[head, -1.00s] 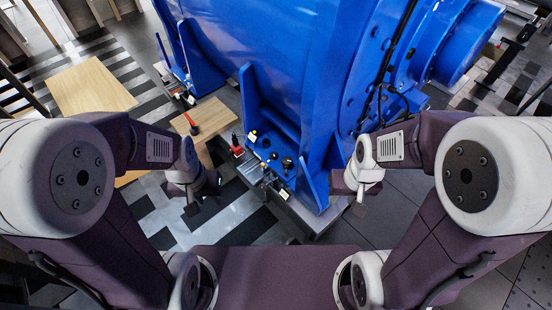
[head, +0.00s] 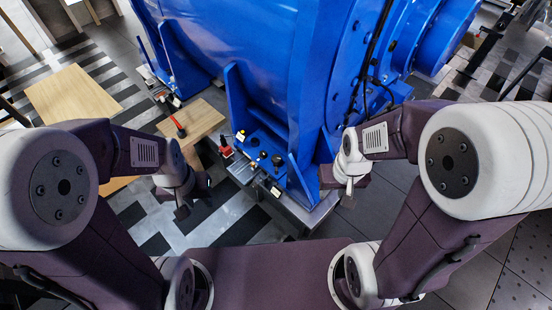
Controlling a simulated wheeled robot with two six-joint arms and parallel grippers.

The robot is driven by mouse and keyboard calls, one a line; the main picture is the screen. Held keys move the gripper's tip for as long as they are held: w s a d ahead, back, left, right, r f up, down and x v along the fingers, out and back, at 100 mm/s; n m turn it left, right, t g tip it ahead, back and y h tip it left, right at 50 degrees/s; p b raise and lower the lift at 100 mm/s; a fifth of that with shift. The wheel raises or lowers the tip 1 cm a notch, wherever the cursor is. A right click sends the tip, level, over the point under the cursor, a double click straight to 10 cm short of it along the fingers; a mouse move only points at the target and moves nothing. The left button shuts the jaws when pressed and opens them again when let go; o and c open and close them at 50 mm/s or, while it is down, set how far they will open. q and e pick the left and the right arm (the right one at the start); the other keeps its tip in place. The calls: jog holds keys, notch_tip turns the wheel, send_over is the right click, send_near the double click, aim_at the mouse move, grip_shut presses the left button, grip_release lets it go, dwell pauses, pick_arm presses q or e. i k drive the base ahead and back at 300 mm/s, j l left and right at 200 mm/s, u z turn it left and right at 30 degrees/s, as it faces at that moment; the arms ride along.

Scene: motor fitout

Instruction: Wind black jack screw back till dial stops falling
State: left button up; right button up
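The large blue motor (head: 265,60) stands ahead of me, with its near foot (head: 262,142) low in the middle of the head view. A small black round-headed part (head: 277,161) sits on this foot. Small metal fittings (head: 262,184) lie at the foot's near edge; I cannot tell which one is the jack screw, and no dial face is readable. My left gripper (head: 182,210) hangs left of the foot, apart from it. My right gripper (head: 349,188) is to the right of the foot, apart from it. Both grippers are too small to tell open from shut.
A red item (head: 226,149) stands beside the foot's left edge. A red-and-black tool (head: 178,127) lies on a wooden top (head: 203,116). Another wooden top (head: 72,92) is farther left. Floor between my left gripper and the motor's base is clear.

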aim_at(276, 160)
jog(key=i+j, duration=0.4)
jog(key=j, duration=0.15)
jog(key=i+j, duration=0.4)
jog(key=j, duration=0.2)
